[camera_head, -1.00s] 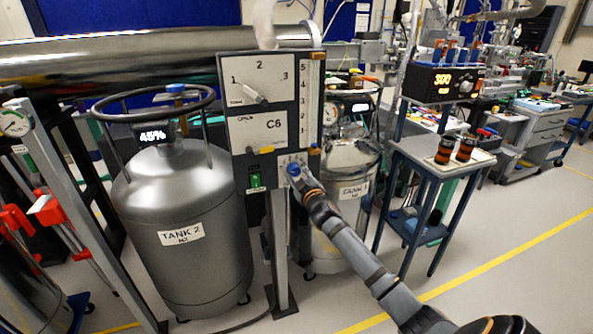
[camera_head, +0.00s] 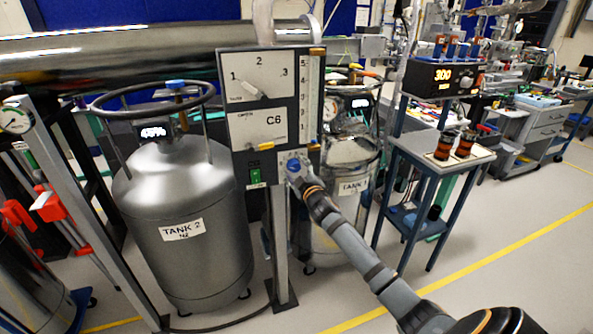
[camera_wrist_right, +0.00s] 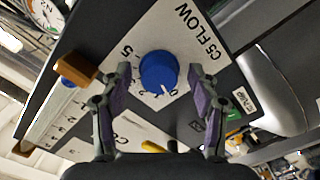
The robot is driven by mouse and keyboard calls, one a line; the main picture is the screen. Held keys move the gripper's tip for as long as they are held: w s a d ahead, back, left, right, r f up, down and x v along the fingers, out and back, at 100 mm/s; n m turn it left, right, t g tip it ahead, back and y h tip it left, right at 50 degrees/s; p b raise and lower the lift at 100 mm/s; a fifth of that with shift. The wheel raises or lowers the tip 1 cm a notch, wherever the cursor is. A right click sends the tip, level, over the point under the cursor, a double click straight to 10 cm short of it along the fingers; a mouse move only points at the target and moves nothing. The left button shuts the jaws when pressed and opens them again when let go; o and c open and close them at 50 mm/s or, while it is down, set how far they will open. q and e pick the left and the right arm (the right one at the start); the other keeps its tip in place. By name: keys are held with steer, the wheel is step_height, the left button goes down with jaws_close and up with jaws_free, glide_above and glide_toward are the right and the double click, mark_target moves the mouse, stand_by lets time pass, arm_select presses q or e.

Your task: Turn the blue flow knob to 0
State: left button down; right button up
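The blue flow knob (camera_wrist_right: 158,72) sits on a white plate (camera_wrist_right: 185,45) marked "C5 FLOW" in the right wrist view. Its white mark points to the lower right, close to the printed 0; a 5 is printed at its upper left. My right gripper (camera_wrist_right: 160,88) is open, with one finger on each side of the knob and a visible gap on both sides. In the head view the knob (camera_head: 293,165) shows low on the grey panel (camera_head: 236,82), with my right gripper (camera_head: 300,176) right at it. My left gripper is out of view.
The panel also carries a selector lever (camera_head: 250,89), a C6 plate (camera_head: 268,122) and a green switch (camera_head: 255,176). Tank 2 (camera_head: 180,235) stands left of the panel post, Tank 1 (camera_head: 350,155) behind my right arm. A small blue-legged table (camera_head: 425,152) stands to the right.

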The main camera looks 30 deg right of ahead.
steer(key=shift+s, duration=0.2)
steer(key=v, duration=1.1)
steer(key=shift+s, duration=0.3)
steer(key=s+d+f+m+g+h+p, duration=0.15)
steer(key=d+f+g, duration=0.35)
steer(key=f, duration=0.9)
steer(key=s+d+f+m+g+y+p, duration=0.1)
steer(key=s+f+g+p, duration=0.1)
steer(key=s+f, duration=0.6)
steer(key=s+d+f+m+g+p, duration=0.15)
steer(key=s+f, duration=0.25)
steer(key=f, duration=0.8)
steer(key=s+a+f+m+g+y+p, duration=0.1)
steer(key=s+a+f+g, duration=0.1)
steer(key=s+a+f, duration=0.4)
steer(key=s+a+f+g+y+p, duration=0.1)
steer(key=s+f+g, duration=0.2)
steer(key=s+f, duration=0.6)
steer(key=s+a+f+g+y, duration=0.1)
steer(key=s+a+f, duration=0.1)
steer(key=s+a, duration=0.4)
steer(key=s+a+f+m+g+y+p, duration=0.1)
steer(key=s+a+f, duration=0.2)
steer(key=s+a, duration=0.3)
steer(key=s, duration=0.5)
steer(key=shift+s+g+p, duration=0.3)
steer(key=shift+g, duration=0.05)
